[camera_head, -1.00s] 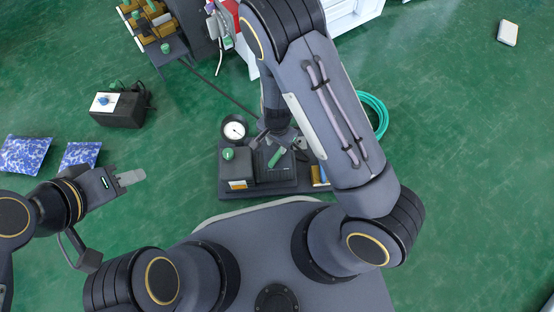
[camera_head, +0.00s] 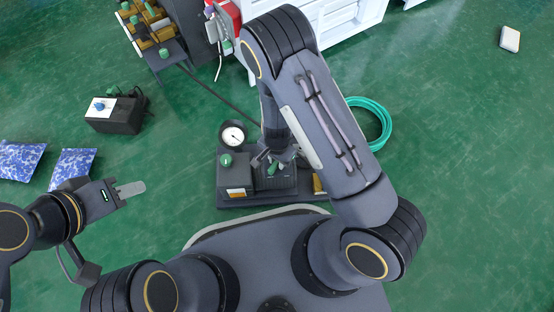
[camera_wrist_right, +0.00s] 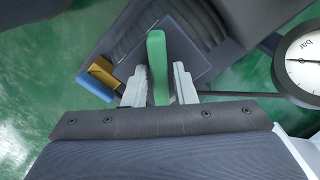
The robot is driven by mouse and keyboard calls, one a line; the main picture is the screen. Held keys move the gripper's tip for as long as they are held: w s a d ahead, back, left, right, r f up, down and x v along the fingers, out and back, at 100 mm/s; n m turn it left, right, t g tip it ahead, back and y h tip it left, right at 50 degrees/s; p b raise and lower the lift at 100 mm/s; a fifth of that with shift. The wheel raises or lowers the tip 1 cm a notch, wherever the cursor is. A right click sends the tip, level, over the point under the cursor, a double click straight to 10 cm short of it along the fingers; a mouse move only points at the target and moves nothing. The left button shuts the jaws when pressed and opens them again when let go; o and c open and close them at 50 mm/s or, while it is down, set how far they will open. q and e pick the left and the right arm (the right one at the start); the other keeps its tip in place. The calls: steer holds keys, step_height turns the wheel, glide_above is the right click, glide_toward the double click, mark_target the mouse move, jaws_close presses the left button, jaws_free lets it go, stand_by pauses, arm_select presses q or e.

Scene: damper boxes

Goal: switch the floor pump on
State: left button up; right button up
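A dark pump-like unit stands on a flat base (camera_head: 232,201) on the floor in front of me, with a round gauge (camera_head: 232,135) and a green cap (camera_head: 226,160). I cannot tell for sure that this is the floor pump. A green lever (camera_wrist_right: 157,66) stands up from it; in the head view it is mostly hidden by my right gripper (camera_head: 271,163). In the wrist view my right gripper (camera_wrist_right: 160,85) has one finger on each side of the lever, with a narrow gap at the right finger. My left gripper (camera_head: 130,189) is empty, seen edge-on, away to the left.
A black box (camera_head: 118,117) with a white plate and blue knob stands at the left. Blue-white bags (camera_head: 20,160) lie near it. A green hose coil (camera_head: 375,115) lies right of my right arm. A rod runs from the unit toward a table at the back.

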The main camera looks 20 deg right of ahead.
jaws_close()
steer(key=shift+n, duration=0.4)
steer(key=shift+n+p, duration=0.45)
steer(key=shift+n, duration=0.45)
steer(key=n, duration=0.3)
steer(key=shift+n+p, duration=0.3)
steer(key=shift+p, duration=0.05)
steer(key=n, duration=0.4)
steer(key=shift+n, duration=0.3)
steer(key=n, duration=0.5)
steer(key=shift+d+p, duration=0.1)
steer(key=shift+p, duration=0.2)
